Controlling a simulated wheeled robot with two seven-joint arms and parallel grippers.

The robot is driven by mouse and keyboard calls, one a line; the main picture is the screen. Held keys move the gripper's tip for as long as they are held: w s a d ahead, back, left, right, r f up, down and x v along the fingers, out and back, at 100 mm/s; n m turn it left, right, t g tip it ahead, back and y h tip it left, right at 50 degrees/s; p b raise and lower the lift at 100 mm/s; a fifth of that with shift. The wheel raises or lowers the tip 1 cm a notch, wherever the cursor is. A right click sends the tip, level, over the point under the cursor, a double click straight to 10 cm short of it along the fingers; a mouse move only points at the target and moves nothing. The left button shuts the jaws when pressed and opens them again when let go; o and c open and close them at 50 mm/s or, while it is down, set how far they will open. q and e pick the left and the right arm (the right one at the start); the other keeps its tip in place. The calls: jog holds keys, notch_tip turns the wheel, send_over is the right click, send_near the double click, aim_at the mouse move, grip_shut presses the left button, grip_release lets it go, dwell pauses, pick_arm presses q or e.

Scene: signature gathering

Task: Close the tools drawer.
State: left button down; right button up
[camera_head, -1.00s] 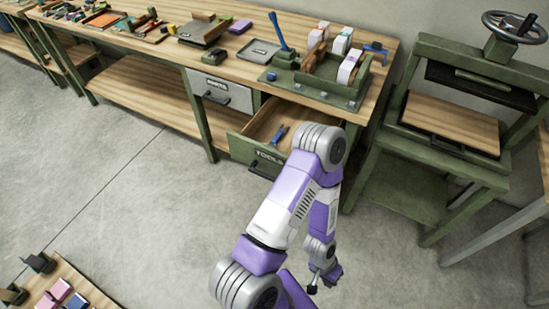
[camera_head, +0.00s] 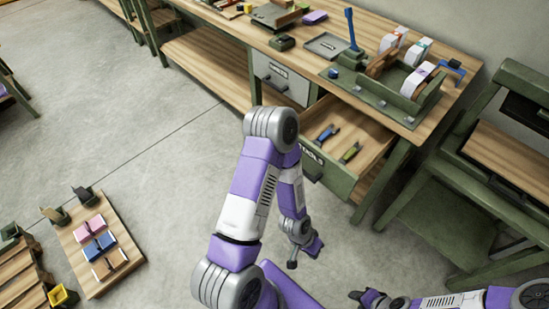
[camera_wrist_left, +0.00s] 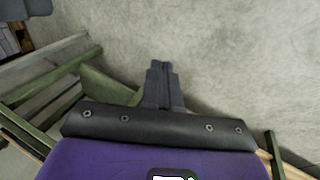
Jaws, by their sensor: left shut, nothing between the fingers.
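The tools drawer (camera_head: 335,178) is pulled out of the workbench, below its right part. It has a green front with a TOOLS label and a dark handle. A blue-handled tool (camera_head: 326,133) and a green-handled tool (camera_head: 350,153) lie inside. My left elbow stands just left of the drawer and partly covers its front corner. My left gripper (camera_head: 292,263) is in front of and below the drawer, apart from it. In the left wrist view its fingers (camera_wrist_left: 162,72) are shut and empty over the floor. My right gripper (camera_head: 358,296) is at the bottom edge, its fingers unclear.
Another drawer (camera_head: 281,80) with a grey front is closed, left of the open one. The workbench top (camera_head: 385,25) carries a green fixture and a tray. A green press stand (camera_head: 440,215) is at the right. A low board (camera_head: 75,240) with blocks lies left; floor between is clear.

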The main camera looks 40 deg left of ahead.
pick_arm(q)
jog(key=w+a+r+m+t+y+b, duration=0.15)
jog(key=w+a+r+m+t, duration=0.25)
jog(key=w+a+r+m, duration=0.45)
jog(key=w+a+r+m+t+y+b, duration=0.1)
jog(key=w+a+r+m+t, duration=0.1)
jog(key=a+r+m, duration=0.35)
jog(key=w+a+r+m+t+y+b, duration=0.1)
jog(key=w+a+r+m+t, duration=0.15)
jog(key=a+m, duration=0.55)
jog(key=w+f+b, duration=0.1)
jog(key=w, duration=0.1)
jog(key=w+a+f+n+b, duration=0.1)
jog(key=f, duration=0.1)
jog(key=w+f+n+b, duration=0.1)
jog(key=w, duration=0.1)
jog(key=shift+w+a+f+g, duration=0.25)
jog(key=shift+w+a+f, duration=0.05)
jog(key=shift+w+f, duration=0.1)
jog(key=shift+w+f+b, duration=0.4)
jog(key=shift+w+b, duration=0.05)
jog(key=shift+w, duration=0.15)
